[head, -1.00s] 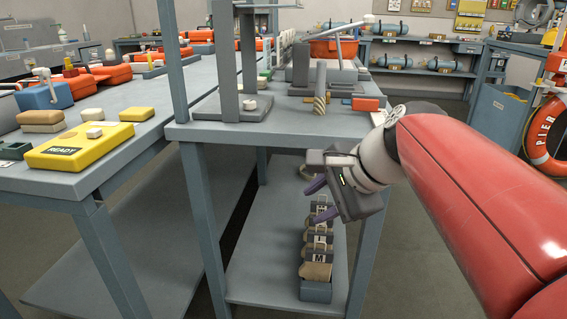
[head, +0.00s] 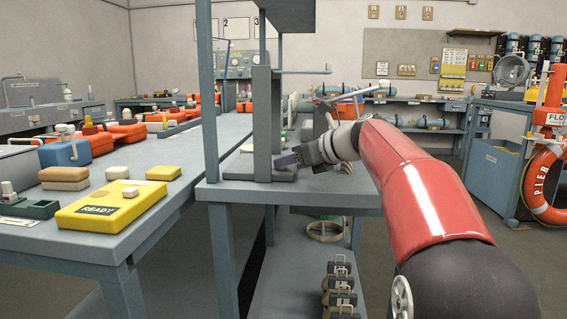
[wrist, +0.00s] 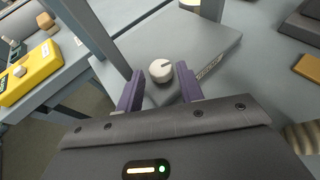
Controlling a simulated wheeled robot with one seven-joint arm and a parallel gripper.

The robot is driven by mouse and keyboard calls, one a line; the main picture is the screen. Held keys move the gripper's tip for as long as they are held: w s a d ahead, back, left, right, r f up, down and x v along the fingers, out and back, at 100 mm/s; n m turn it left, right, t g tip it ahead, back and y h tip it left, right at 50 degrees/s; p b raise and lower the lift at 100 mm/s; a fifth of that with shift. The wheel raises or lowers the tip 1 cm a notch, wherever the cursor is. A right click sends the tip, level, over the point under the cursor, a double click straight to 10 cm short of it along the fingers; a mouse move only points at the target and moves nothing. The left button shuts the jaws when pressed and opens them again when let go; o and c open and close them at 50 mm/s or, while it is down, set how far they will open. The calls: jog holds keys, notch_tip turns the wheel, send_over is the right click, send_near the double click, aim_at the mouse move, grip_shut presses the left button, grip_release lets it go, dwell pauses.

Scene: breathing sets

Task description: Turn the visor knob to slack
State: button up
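The knob (wrist: 160,70) is round and white with a dark pointer line on its top. It sits on a grey plate (wrist: 222,42) with a small label (wrist: 208,66) that I cannot read. My gripper (wrist: 157,80) is open, its two purple fingers apart, with the knob between and just beyond their tips in the wrist view. I cannot tell whether a finger touches it. In the head view my gripper (head: 290,160) is low over the stand's base plate (head: 240,172), and the knob is mostly hidden there.
A grey upright post (head: 262,122) rises close to my gripper, with a blue-grey frame post (head: 207,95) left of it. A yellow READY box (head: 110,208) is on the left bench. A second pale round part (wrist: 190,3) shows at the wrist view's top.

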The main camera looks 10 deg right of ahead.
jog(key=shift+x, duration=1.05)
jog(key=shift+c, duration=0.3)
jog(key=c, duration=0.6)
jog(key=shift+c, duration=0.2)
jog(key=shift+r+g+p, duration=0.1)
jog(key=shift+g+p, duration=0.2)
jog(key=shift+p, duration=0.25)
